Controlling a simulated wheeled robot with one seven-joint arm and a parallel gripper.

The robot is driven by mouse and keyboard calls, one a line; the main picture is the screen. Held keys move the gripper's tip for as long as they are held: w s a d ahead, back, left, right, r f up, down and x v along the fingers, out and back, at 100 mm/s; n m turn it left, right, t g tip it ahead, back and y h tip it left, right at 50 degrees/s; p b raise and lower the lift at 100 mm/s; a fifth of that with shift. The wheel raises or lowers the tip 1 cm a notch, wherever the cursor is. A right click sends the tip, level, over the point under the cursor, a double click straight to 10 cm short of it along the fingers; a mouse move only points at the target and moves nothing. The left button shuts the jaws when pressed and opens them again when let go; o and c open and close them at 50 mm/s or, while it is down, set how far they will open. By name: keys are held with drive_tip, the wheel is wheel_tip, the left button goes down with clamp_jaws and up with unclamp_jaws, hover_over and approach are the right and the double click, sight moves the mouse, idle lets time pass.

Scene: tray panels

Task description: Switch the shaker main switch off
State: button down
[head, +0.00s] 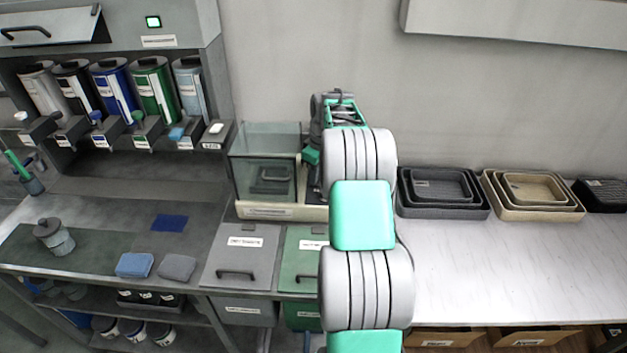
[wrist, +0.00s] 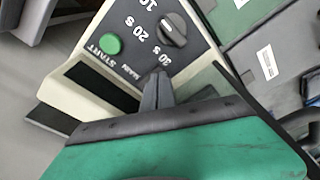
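The shaker (head: 268,212) stands against the wall left of my arm in the head view, a clear box on a beige base. Its dark control panel (wrist: 160,40) fills the top of the wrist view, with a green START button (wrist: 110,44), a round timer dial (wrist: 173,28) and a MAIN label (wrist: 130,72). My gripper (wrist: 157,82) has its grey fingers together, tips over the panel beside the MAIN label. The main switch itself is not clearly visible; the fingers cover that area. I cannot tell whether they touch it. In the head view my arm hides the gripper.
A grey lidded bin (head: 240,258) and a green lidded bin (head: 303,262) sit in front of the shaker. Stacked black trays (head: 440,212) and beige trays (head: 535,212) stand right of my arm. The white counter (head: 500,270) before them is clear.

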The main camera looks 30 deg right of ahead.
drive_tip(key=shift+r, duration=0.1)
wheel_tip(320, 180, up, 7)
drive_tip(key=p, duration=0.4)
drive_tip(key=shift+s+f, duration=0.1)
drive_tip(key=shift+f, duration=0.1)
idle(0.4)
